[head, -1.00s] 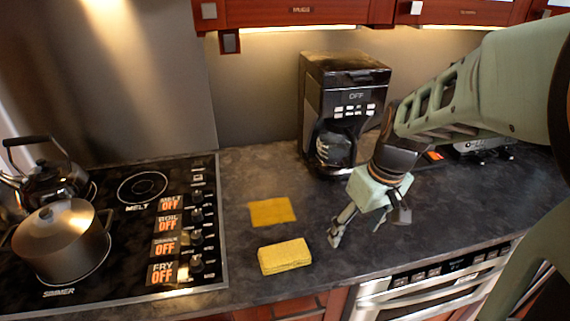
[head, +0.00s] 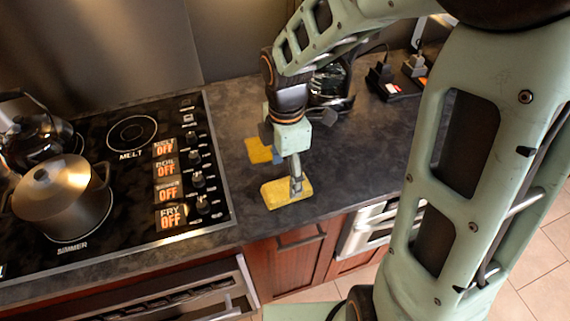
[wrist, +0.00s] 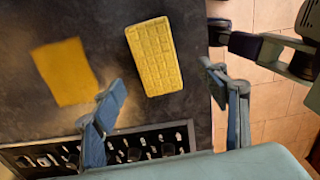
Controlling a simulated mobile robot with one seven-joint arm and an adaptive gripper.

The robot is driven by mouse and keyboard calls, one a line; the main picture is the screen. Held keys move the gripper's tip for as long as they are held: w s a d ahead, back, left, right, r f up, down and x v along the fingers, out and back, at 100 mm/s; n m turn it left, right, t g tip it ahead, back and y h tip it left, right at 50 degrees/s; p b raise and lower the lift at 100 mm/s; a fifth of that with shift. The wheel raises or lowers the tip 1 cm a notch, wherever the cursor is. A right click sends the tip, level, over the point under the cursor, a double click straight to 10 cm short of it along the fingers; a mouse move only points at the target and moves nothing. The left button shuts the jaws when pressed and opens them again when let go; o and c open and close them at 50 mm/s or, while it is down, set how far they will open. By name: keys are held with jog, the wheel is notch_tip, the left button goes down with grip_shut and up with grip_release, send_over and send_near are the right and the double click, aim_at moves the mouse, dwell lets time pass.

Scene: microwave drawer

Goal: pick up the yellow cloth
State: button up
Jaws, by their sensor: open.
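The yellow cloth (head: 256,150) lies flat on the dark counter, partly hidden behind my gripper in the head view. In the wrist view the cloth (wrist: 65,72) lies left of my left finger, outside the space between the fingers. A thicker, textured yellow sponge (head: 280,196) lies nearer the counter's front edge. In the wrist view the sponge (wrist: 153,57) appears ahead of the gap between my fingers. My gripper (head: 287,173) points down over this area, open and empty. Its two fingers (wrist: 162,75) are spread apart in the wrist view.
A stove (head: 140,170) with a lidded pot (head: 62,200) and a kettle (head: 35,140) stands at left. A coffee maker (head: 330,90) stands behind my arm, partly hidden. Drawer and oven fronts lie below the counter edge. The counter right of the sponge is clear.

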aim_at(287, 186)
jog(key=shift+w+d+f, duration=0.1)
jog(key=shift+w+f, duration=0.05)
jog(key=shift+f, duration=1.25)
jog(key=shift+w+f, duration=0.15)
jog(key=shift+f, duration=1.2)
jog(key=c, duration=1.1)
